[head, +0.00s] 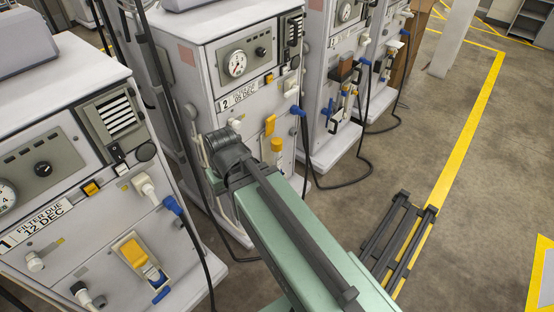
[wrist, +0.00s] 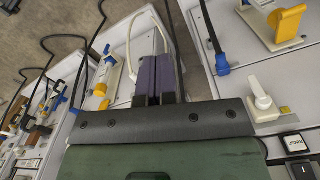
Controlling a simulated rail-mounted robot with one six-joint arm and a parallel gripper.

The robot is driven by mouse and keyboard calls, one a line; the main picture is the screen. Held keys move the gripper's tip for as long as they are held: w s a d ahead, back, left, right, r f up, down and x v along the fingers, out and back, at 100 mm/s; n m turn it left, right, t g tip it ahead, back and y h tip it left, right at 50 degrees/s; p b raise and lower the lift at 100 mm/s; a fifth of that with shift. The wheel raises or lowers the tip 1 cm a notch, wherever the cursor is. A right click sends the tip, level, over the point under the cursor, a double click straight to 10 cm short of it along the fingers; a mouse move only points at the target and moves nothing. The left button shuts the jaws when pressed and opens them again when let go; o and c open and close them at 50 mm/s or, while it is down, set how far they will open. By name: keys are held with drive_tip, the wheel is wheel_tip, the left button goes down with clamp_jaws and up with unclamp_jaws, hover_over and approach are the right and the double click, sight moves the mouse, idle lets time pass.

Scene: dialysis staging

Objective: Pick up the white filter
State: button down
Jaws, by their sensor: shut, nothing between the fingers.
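A white cylinder with a yellow cap (head: 277,158) stands at the front of the machine labelled 2 in the head view; it looks like the white filter, but I cannot be sure. In the wrist view, a white part with yellow and blue pieces (wrist: 103,82) on a panel left of my fingers may be the same thing. My gripper (wrist: 158,78) is shut and empty, its dark fingers together over a pale panel. A thin white loop shows beside the fingers; I cannot tell if they touch it. In the head view my arm hides the fingertips.
Machine 1 (head: 60,160) stands at the left with a yellow lever (head: 133,252) and a blue-ended connector (head: 172,205). Machine 2 (head: 215,50) and more machines line up behind. Black cables hang between them. Open floor (head: 440,130) with yellow lines lies at the right.

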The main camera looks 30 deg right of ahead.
idle(0.4)
drive_tip(key=shift+c, duration=1.2)
unclamp_jaws()
